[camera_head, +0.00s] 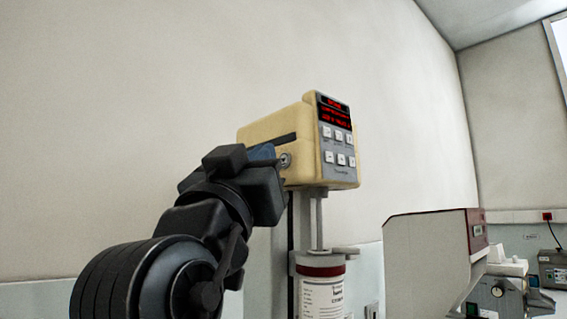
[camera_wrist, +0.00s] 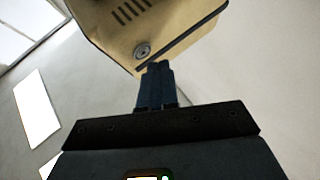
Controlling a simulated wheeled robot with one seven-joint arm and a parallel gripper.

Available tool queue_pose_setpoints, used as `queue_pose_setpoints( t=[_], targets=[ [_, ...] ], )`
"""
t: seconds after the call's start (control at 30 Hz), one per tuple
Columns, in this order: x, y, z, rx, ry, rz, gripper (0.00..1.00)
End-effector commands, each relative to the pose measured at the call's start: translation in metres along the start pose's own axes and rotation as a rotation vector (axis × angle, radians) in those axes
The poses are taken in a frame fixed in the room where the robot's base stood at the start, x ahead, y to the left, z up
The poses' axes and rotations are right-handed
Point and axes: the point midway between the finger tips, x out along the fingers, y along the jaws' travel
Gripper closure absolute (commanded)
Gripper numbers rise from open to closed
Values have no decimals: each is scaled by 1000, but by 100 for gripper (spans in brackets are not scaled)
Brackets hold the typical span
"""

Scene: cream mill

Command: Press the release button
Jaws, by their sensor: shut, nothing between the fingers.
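The cream mill's housing (camera_head: 267,124) stands high on a metal column, with a red lit display (camera_head: 335,112) and a grey keypad (camera_head: 338,147) on its front. A round metal button (camera_head: 286,160) sits on its left side, below a dark slot. The button also shows in the wrist view (camera_wrist: 142,50). My gripper (camera_head: 274,153) is shut and empty, its blue fingers pointing at that side face. In the wrist view the fingertips (camera_wrist: 157,66) are close to the button, slightly below and right of it. I cannot tell whether they touch the housing.
A white labelled jar (camera_head: 322,296) with a red band hangs under the housing. A beige machine (camera_head: 428,255) with a red panel stands to the lower right, with smaller equipment (camera_head: 505,290) beyond it. The wall behind is bare.

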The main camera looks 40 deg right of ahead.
Motion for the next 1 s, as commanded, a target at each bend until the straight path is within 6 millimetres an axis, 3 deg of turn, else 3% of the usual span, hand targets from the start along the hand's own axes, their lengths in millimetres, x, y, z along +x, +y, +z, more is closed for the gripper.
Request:
queue_pose_setpoints(
  t=[0.63,1.0],
  targets=[
    [-33,-23,-21,0,0,-1,100],
    [-35,-26,-26,-1,0,0,100]
  ],
)
